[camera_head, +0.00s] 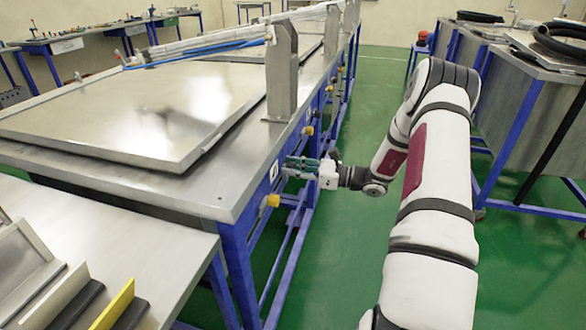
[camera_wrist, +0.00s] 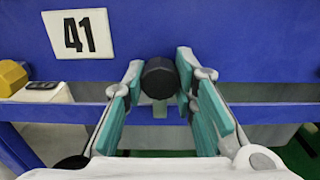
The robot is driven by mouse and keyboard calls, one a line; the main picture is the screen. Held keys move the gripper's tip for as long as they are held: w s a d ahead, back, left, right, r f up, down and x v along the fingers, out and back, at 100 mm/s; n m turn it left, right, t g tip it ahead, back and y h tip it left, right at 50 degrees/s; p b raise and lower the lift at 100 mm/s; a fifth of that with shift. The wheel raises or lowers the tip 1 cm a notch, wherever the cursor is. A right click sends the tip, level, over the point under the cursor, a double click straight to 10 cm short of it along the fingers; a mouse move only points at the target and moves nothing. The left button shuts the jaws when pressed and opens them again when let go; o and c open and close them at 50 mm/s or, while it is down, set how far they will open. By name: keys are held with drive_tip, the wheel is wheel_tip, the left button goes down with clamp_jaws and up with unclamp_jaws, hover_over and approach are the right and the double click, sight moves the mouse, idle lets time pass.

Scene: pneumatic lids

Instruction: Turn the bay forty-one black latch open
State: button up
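The black latch (camera_wrist: 160,78) is a dark faceted knob on the blue frame, right of the white plate marked 41 (camera_wrist: 79,34) in the wrist view. My gripper (camera_wrist: 161,75) has its two teal-padded fingers on either side of the latch, and the pads appear to touch it. In the head view my gripper (camera_head: 293,168) reaches left to the blue side of the long metal table; the latch is hard to make out there.
A yellow knob (camera_wrist: 12,75) sits left of the plate, and another yellow knob (camera_head: 270,201) is nearer in the head view. A flat metal lid (camera_head: 150,110) lies on the table. Green floor (camera_head: 335,270) is free on the right, before another blue-legged table (camera_head: 525,110).

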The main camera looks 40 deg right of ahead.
clamp_jaws()
drive_tip(key=shift+n, duration=0.4)
drive_tip(key=n+b, duration=0.1)
drive_tip(key=n, duration=0.2)
drive_tip(key=shift+n, duration=0.3)
drive_tip(key=n+b, duration=0.2)
drive_tip(key=n, duration=0.2)
drive_tip(key=shift+f+n, duration=0.1)
drive_tip(key=shift+n, duration=0.2)
drive_tip(key=n+b, duration=0.3)
drive_tip(key=n, duration=0.2)
drive_tip(key=shift+n+b, duration=1.5)
drive_tip(key=shift+n, duration=0.4)
